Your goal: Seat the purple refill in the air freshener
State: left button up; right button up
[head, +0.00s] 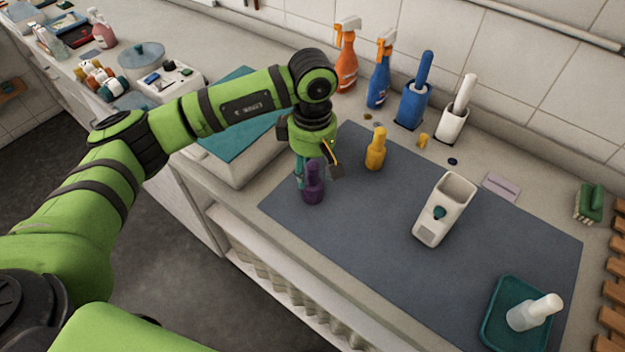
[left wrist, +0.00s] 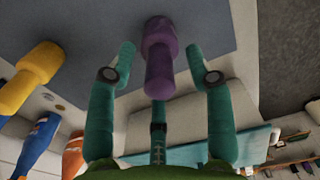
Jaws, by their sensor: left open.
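The purple refill (head: 314,186) stands upright on the grey mat, near its left corner. It also shows in the left wrist view (left wrist: 159,55). My left gripper (head: 306,176) is at the refill, open; in the left wrist view its teal fingers (left wrist: 158,62) stand on both sides of the refill with gaps between. The white air freshener (head: 432,222) sits on the middle of the mat, with an open top and a dark green button on its front. My right gripper is not in view.
A yellow bottle (head: 376,150) stands right of my left gripper and also shows in the left wrist view (left wrist: 32,77). A teal tray (head: 496,331) holding a white bottle (head: 534,313) lies at the front right. Spray bottles and brush holders line the wall. The mat (head: 375,265) is clear between refill and freshener.

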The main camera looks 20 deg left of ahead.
pick_arm(q)
grip_shut()
dwell(0.3)
